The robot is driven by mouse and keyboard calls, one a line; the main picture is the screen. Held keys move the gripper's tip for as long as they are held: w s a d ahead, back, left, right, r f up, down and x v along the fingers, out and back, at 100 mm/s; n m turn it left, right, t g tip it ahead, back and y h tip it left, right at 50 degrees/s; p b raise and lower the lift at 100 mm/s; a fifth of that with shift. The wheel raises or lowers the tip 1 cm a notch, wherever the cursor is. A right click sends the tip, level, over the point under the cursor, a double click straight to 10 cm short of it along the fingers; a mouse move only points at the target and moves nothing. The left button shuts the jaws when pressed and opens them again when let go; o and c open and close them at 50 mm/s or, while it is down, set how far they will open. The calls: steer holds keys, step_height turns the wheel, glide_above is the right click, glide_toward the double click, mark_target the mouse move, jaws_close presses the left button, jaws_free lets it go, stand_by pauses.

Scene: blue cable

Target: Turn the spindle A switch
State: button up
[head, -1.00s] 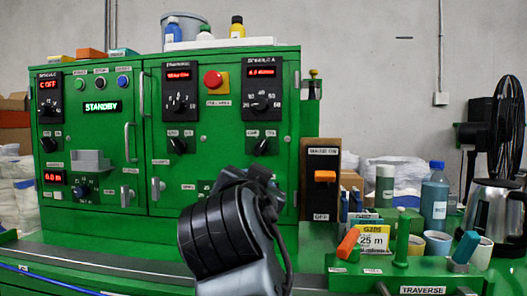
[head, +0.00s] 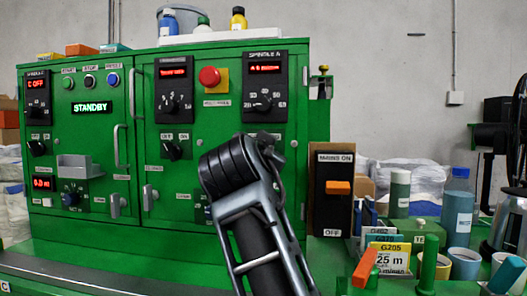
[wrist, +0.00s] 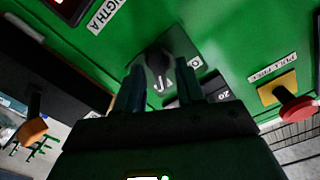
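The black rotary switch (wrist: 160,58) on the green cabinet shows in the wrist view, with pale labels around it. My gripper (wrist: 160,74) is open, its two dark fingers apart, one to each side of the switch in the picture. I cannot tell whether either finger touches it. In the head view the spindle A panel (head: 264,85) has a lit red display and a dial (head: 262,104). My arm hides the switch below that panel, and my gripper is also hidden there.
A red stop button (head: 209,77) sits left of the spindle A panel; it also shows in the wrist view (wrist: 298,108). An orange-levered main switch (head: 338,188) stands right of the cabinet. Bottles, cups and a yellow "25 m" card (head: 388,258) crowd the bench at right.

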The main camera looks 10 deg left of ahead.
steer(key=shift+w, duration=0.2)
jaws_close()
stand_by(0.3)
